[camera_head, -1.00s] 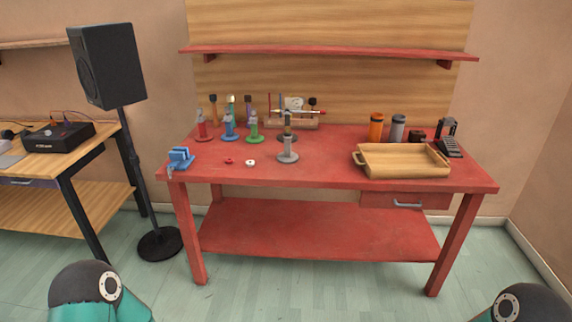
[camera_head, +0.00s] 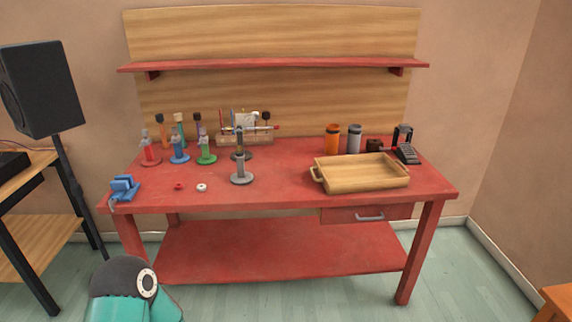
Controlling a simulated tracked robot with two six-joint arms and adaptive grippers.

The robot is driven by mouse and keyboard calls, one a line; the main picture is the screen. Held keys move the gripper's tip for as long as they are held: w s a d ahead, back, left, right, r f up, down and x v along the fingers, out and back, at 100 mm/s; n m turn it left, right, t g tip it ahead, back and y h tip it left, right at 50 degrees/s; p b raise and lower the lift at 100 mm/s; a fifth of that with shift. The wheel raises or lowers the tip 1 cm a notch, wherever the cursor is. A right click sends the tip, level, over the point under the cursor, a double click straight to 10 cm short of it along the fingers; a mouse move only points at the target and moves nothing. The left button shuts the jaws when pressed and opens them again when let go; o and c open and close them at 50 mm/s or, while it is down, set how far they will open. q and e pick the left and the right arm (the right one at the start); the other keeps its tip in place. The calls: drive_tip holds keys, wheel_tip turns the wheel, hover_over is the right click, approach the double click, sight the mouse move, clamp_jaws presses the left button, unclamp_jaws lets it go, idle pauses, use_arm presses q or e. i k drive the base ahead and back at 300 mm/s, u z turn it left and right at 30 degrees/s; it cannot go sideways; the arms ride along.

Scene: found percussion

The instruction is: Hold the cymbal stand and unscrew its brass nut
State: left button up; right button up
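A small grey stand with a round base and upright post (camera_head: 241,174) stands on the red workbench (camera_head: 280,195), left of the wooden tray. It looks like the cymbal stand, but I cannot be sure. A dark stand behind it overlaps its top. Red, blue and green stands, the red one (camera_head: 150,155), the blue one (camera_head: 179,153) and the green one (camera_head: 206,152), stand further left. I cannot make out a brass nut at this size. Neither gripper shows; only a teal and dark part of my own arm is at the bottom left.
A wooden tray (camera_head: 360,187) sits on the right half of the bench. A blue vise (camera_head: 124,188) is at the left edge. An orange cylinder (camera_head: 332,139) and a grey cylinder (camera_head: 354,139) stand behind the tray. A black speaker (camera_head: 38,90) is at left. The bench's front middle is clear.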

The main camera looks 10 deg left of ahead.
sight(242, 177)
drive_tip(key=z, duration=0.05)
drive_tip(key=i, duration=1.4)
drive_tip(key=u, duration=0.75)
